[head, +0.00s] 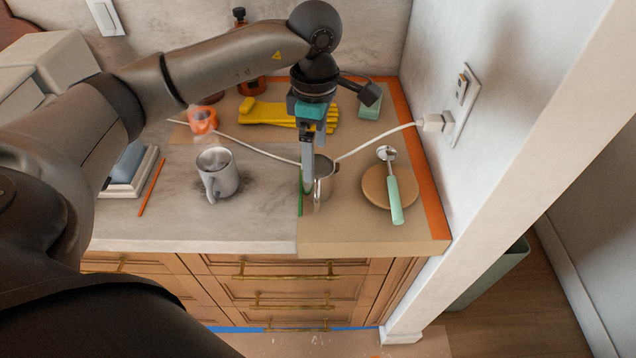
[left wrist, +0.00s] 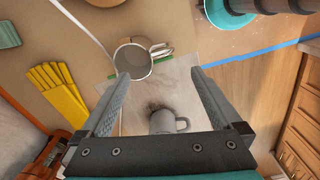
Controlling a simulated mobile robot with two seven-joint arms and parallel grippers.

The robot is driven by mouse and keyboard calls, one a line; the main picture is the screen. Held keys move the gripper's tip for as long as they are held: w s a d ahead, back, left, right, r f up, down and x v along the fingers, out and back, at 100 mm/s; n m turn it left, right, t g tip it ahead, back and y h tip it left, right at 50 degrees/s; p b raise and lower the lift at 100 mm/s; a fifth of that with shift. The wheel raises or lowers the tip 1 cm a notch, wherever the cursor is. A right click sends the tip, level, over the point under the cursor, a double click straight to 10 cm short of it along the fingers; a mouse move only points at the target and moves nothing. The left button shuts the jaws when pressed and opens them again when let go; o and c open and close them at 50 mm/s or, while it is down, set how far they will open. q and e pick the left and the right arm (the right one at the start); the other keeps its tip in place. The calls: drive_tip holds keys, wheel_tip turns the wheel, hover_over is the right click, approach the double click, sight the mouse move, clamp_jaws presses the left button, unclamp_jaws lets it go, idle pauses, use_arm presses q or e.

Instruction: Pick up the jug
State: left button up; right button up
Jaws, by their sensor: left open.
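The jug (head: 324,180) is a small silvery metal vessel standing upright on the brown sheet over the counter's right part. It also shows from above in the left wrist view (left wrist: 134,60), empty inside, with its handle toward the right. My left gripper (head: 309,187) points down at the jug, with a finger in front of its left side in the head view. In the left wrist view the fingers (left wrist: 158,75) are spread, with the jug just past the tips and nearer the left one. I cannot tell whether a finger touches it. My right gripper is not in view.
A grey mug (head: 216,172) stands left of the jug. A round wooden board (head: 376,190) with a green-handled spoon (head: 393,198) lies to the right. A white cable (head: 375,143) runs behind the jug to the wall.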

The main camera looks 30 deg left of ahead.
sight(316, 185)
use_arm(q)
wheel_tip(316, 185, down, 8)
drive_tip(key=shift+f, duration=0.2)
drive_tip(key=shift+d+f+p, duration=0.15)
drive_tip(key=shift+d+f, duration=0.05)
drive_tip(key=shift+f, duration=1.1)
drive_tip(key=shift+d+f+p, duration=0.15)
drive_tip(key=shift+f, duration=1.15)
clamp_jaws()
